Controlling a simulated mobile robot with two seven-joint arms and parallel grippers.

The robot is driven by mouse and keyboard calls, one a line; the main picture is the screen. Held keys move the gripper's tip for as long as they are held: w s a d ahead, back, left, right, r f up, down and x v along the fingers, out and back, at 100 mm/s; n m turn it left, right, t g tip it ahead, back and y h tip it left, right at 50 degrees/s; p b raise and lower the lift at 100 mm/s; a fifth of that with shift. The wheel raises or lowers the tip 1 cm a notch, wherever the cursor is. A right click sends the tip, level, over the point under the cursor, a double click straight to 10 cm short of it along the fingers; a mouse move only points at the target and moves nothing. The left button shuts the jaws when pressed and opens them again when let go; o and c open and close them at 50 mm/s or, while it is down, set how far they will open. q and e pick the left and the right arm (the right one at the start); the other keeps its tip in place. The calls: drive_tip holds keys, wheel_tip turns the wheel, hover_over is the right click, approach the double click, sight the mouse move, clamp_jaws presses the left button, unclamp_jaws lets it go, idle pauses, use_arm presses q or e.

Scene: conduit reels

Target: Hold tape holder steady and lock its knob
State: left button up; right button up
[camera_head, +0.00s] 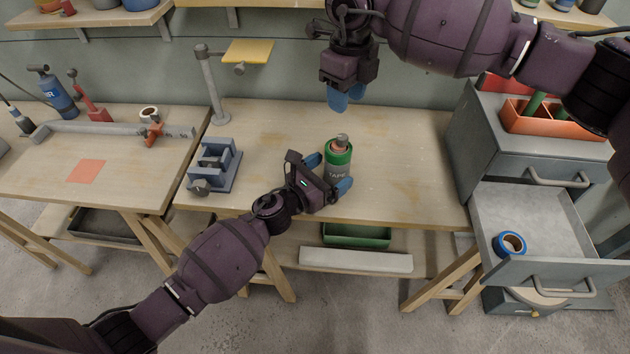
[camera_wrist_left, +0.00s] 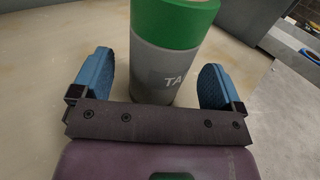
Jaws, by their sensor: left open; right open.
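In the left wrist view the holder (camera_wrist_left: 165,72) stands between the two fingers (camera_wrist_left: 155,85), with gaps visible on both sides. The knob is out of that view. My right gripper (camera_head: 346,98) is above and behind the holder, pointing down, empty, its blue fingers close together in the picture.
A grey-blue vise (camera_head: 215,167) sits on the bench to the left, near a post with a yellow plate (camera_head: 249,51). At right, a grey drawer cabinet (camera_head: 480,125) has an open drawer holding a blue tape roll (camera_head: 509,244). The bench right of the holder is clear.

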use_arm(q)
drive_tip(key=shift+x, duration=1.3)
